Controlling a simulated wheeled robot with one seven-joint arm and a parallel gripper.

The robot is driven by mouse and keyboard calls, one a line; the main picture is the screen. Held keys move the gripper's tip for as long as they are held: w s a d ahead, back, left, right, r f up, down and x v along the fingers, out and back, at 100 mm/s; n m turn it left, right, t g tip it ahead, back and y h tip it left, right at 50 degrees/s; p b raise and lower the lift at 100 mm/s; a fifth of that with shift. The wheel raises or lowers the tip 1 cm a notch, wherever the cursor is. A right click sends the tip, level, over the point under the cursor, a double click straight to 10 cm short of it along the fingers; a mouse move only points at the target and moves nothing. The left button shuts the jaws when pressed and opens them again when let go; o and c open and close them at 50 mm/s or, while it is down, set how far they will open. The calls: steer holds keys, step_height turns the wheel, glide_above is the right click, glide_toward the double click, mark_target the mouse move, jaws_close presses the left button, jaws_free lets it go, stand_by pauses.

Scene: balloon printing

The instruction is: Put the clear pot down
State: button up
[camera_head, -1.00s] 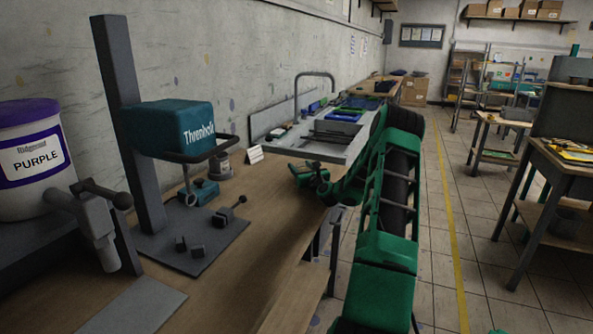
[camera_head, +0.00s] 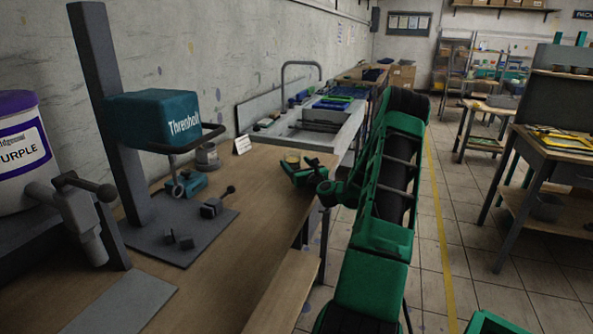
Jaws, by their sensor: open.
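My gripper (camera_head: 297,168) is green and low over the far right part of the wooden bench (camera_head: 235,215). Its jaws are open. A small pot with a pale yellowish rim, which looks like the clear pot (camera_head: 292,157), stands upright at the jaws, partly hidden behind the fingers. I cannot tell whether a finger touches it. Its base is hidden, but it appears to be on the bench top near the right edge.
A press with a teal head (camera_head: 160,118) stands on a dark plate at left. A grey pot (camera_head: 206,155) and a white card (camera_head: 242,145) stand behind it. A purple-labelled tub (camera_head: 18,160) is far left. A sink (camera_head: 315,130) lies beyond.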

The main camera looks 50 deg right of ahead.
mark_target(295, 162)
steer(key=shift+v, duration=2.05)
steer(key=shift+w, duration=0.15)
